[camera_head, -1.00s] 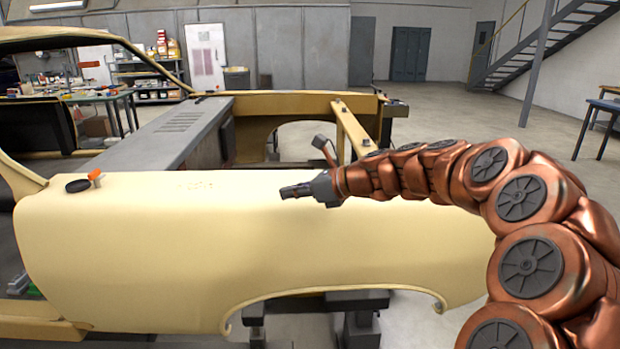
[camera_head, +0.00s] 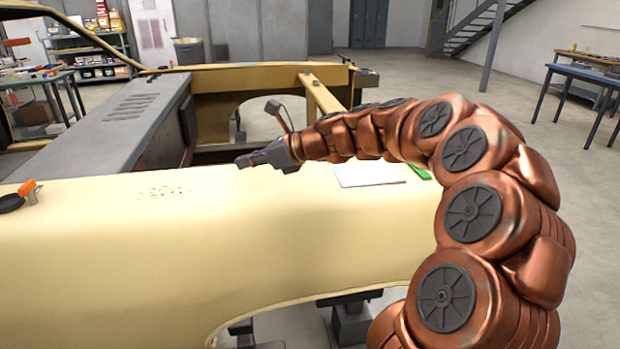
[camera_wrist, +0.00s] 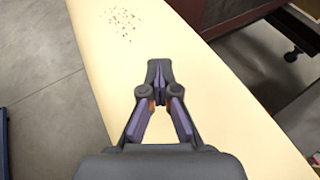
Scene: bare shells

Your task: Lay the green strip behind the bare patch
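The green strip (camera_head: 419,172) shows only in part at the right of the cream panel's top, behind my arm in the head view. A pale whitish rectangle (camera_head: 368,173) lies just left of it; I cannot tell whether it is a sheet or a bare patch. A cluster of small dark specks (camera_head: 163,192) marks the panel farther left, and it also shows in the wrist view (camera_wrist: 122,24). My gripper (camera_head: 243,161) is over the panel between the specks and the rectangle. In the wrist view my gripper (camera_wrist: 158,68) has its fingertips together with nothing between them.
The cream panel (camera_head: 120,260) curves down at its near side. A black disc (camera_head: 11,203) and an orange-topped piece (camera_head: 27,188) stand at its left end. A blue table (camera_head: 590,80) stands far right on open floor.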

